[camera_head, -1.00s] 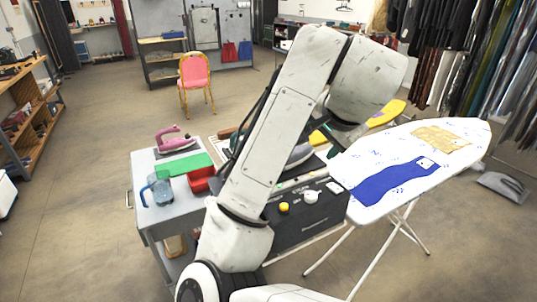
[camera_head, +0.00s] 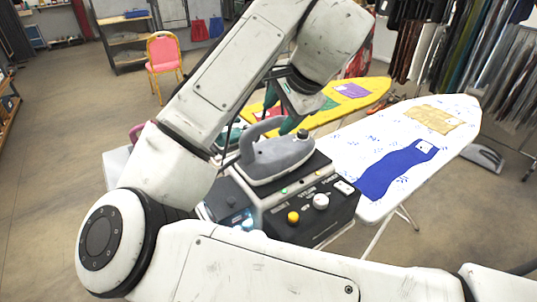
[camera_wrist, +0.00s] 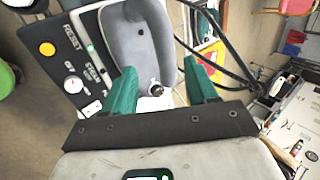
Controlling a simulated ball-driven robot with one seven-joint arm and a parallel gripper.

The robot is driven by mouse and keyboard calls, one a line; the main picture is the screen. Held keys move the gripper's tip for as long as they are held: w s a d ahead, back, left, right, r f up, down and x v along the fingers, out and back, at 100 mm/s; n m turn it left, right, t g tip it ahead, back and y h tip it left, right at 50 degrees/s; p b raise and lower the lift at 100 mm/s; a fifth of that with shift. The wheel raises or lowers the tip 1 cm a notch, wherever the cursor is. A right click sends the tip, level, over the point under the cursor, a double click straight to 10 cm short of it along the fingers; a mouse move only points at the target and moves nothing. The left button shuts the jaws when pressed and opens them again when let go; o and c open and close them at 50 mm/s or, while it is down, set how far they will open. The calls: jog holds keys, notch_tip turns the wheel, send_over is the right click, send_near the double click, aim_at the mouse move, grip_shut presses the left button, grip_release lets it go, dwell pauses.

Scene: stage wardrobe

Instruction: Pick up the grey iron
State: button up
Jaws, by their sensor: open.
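The grey iron (camera_head: 280,158) rests on the dark top of a steam station (camera_head: 318,212), with its looped handle at the left and a dark knob on its body. In the wrist view the iron (camera_wrist: 140,45) lies just beyond my gripper, close to the left finger. My gripper (camera_wrist: 165,92) is open, with two green fingers apart and nothing held between them. In the head view my gripper (camera_head: 287,112) is just above and behind the iron, partly hidden by my arm.
A white ironing board (camera_head: 402,150) with blue and tan cloths stands at the right, beside the station. A yellow board (camera_head: 365,93) lies behind. Dark cables (camera_wrist: 232,62) run near the right finger in the wrist view. A pink chair (camera_head: 164,55) stands on open floor at the back left.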

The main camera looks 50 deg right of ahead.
aim_at(269, 122)
jog(key=shift+w+r+p+x, duration=0.15)
jog(key=shift+p+x, duration=0.2)
jog(key=shift+x, duration=1.45)
jog(key=shift+w+r+p+x, duration=0.1)
jog(key=shift+p+x, duration=0.25)
jog(key=shift+x, duration=1.4)
jog(key=shift+d, duration=0.15)
grip_shut()
